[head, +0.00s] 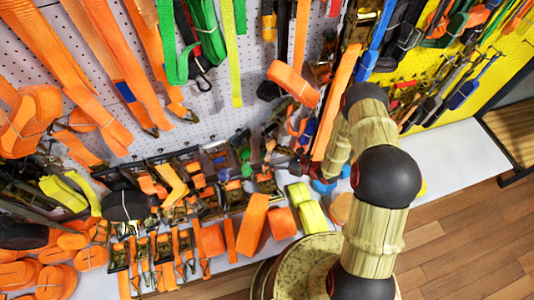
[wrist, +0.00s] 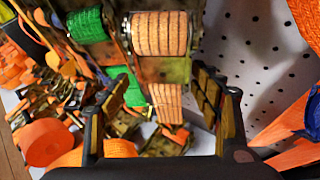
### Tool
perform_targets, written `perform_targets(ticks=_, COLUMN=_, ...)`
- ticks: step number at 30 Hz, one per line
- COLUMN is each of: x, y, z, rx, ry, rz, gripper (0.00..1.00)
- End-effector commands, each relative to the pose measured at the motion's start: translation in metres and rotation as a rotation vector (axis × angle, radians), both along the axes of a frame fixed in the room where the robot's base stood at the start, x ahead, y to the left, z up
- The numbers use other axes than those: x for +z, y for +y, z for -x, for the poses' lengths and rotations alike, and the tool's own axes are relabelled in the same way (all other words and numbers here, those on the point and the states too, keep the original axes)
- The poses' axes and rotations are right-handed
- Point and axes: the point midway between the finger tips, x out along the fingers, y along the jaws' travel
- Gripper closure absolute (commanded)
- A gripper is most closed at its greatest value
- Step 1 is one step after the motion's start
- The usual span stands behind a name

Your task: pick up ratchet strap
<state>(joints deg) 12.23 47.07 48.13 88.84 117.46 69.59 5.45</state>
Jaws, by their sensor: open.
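My gripper (wrist: 152,98) is open in the wrist view, one finger at left and one at right. A ratchet strap with an orange webbing roll in a metal ratchet (wrist: 160,34) hangs just ahead, at the top middle. More orange webbing (wrist: 167,102) shows below it, between the fingers in the picture; I cannot tell whether either finger touches it. A green-webbed strap (wrist: 88,26) is to its left. In the head view my arm reaches into the crowded straps and largely hides the gripper. Many ratchet straps look alike, and which one is meant is unclear.
A white pegboard (head: 215,95) carries hanging orange and green straps. A yellow pegboard (head: 510,60) with tools is at right. Orange rolls (head: 30,110) and ratchets crowd the white shelf (head: 455,150), whose right part is clear. Open wooden floor (head: 460,235) lies in front.

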Motion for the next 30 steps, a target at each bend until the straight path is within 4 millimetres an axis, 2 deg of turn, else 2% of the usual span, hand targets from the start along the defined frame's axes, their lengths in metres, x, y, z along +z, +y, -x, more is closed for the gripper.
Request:
perform_targets(ticks=4, x=-0.0056, y=0.01, z=-0.0082, rx=0.002, ry=-0.002, rz=0.0, gripper=0.36)
perform_targets(ticks=12, x=-0.0051, y=0.0111, z=-0.0093, rx=0.0, ry=-0.001, rz=0.001, gripper=0.37)
perform_targets(ticks=30, x=-0.0054, y=0.0109, z=-0.0089, rx=0.0, ry=0.0, rz=0.0, gripper=0.71)
